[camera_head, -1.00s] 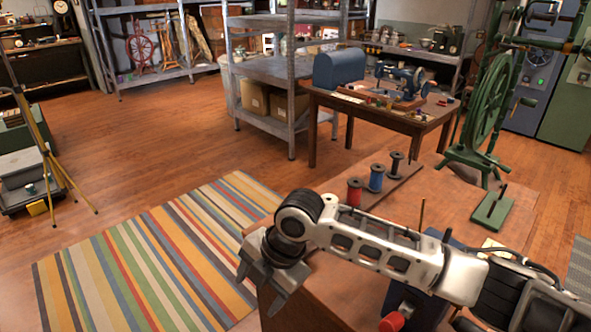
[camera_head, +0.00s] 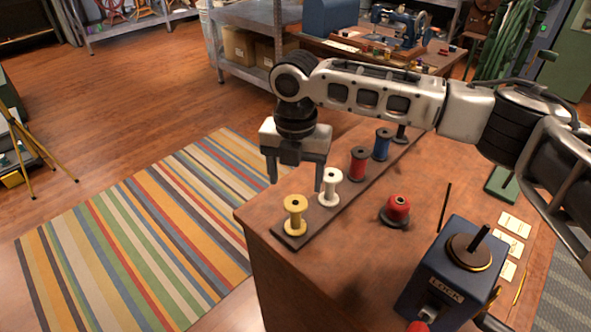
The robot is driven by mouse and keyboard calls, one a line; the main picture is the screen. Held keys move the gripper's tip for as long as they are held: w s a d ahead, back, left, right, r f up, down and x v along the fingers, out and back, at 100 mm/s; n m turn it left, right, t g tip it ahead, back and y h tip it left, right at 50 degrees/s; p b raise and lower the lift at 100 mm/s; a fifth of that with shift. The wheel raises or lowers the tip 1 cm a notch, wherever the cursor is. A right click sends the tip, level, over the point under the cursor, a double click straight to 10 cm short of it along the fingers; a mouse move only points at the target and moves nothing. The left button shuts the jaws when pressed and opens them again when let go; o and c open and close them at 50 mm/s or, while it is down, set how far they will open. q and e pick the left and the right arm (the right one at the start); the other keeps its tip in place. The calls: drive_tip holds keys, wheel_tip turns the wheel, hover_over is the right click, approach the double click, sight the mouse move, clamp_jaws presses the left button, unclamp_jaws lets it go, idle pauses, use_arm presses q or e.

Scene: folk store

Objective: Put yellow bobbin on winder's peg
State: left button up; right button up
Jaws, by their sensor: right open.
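The yellow bobbin (camera_head: 295,216) stands upright at the near left end of a dark bobbin rack (camera_head: 345,201) on the wooden table. The blue winder (camera_head: 445,280), marked LOCK, stands at the table's near right. Its dark peg (camera_head: 478,238) rises, bare and tilted in the picture, from a round brass-edged disc on top. My right gripper (camera_head: 295,187) is open and empty. Its fingers point down, a little above and behind the yellow bobbin and close to the white bobbin (camera_head: 330,187) in the picture. My left gripper is not in view.
A red bobbin (camera_head: 358,163) and a blue bobbin (camera_head: 382,143) stand farther along the rack. Another red spool (camera_head: 397,209) sits on a dark base mid-table. A thin dark rod (camera_head: 444,207) stands behind the winder. Paper cards (camera_head: 512,225) lie at the right. Striped rug (camera_head: 130,240) covers floor at left.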

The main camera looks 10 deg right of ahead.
sight(295, 198)
wheel_tip(295, 198, down, 2)
drive_tip(key=shift+f+b, duration=0.1)
drive_tip(key=shift+b, duration=0.55)
drive_tip(key=shift+f+p, duration=0.1)
drive_tip(key=shift+p, duration=0.25)
drive_tip(key=shift+f, duration=1.9)
drive_tip(key=c, duration=0.6)
